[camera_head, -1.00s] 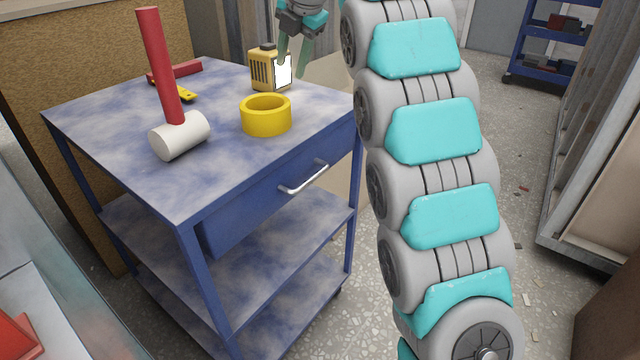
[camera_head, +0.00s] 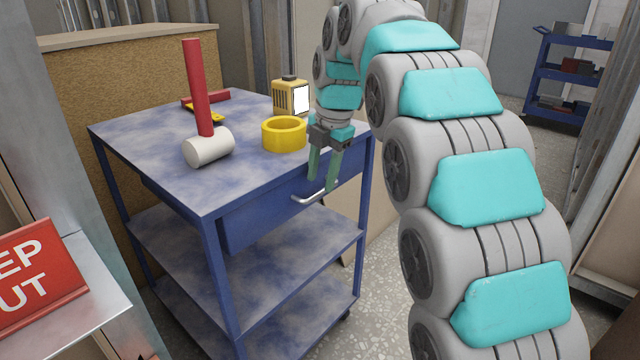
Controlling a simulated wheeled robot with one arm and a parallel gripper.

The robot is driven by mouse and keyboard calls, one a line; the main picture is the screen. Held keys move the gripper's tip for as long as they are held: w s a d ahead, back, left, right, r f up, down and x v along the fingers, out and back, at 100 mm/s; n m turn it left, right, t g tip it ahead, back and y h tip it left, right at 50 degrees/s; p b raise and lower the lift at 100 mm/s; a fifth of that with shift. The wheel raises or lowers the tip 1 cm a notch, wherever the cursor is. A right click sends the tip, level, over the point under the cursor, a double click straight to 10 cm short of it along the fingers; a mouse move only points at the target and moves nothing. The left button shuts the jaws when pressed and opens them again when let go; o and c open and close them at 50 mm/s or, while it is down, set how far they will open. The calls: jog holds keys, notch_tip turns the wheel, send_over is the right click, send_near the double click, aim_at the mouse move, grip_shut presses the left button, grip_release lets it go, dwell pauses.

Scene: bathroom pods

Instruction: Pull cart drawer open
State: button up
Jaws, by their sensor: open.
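The blue cart (camera_head: 218,290) stands left of my arm, with a scuffed top and two lower shelves. Its drawer (camera_head: 262,212) sits under the top and looks shut. The silver bar handle (camera_head: 309,197) is on the drawer front. My gripper (camera_head: 322,180) points down at the drawer front, its two green fingers apart, at the right part of the handle.
On the cart top are a red-handled mallet (camera_head: 208,145), a yellow tape roll (camera_head: 284,134), a yellow box-like device (camera_head: 290,97) and a red-and-yellow tool (camera_head: 205,107). A red sign (camera_head: 38,275) stands at the lower left. Another blue cart (camera_head: 568,85) is at the back right.

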jog(key=shift+w+a+f, duration=0.1)
jog(key=shift+f, duration=0.55)
jog(key=shift+w+a+f, duration=0.1)
jog(key=shift+f, duration=0.5)
jog(key=shift+c, duration=0.3)
grip_shut()
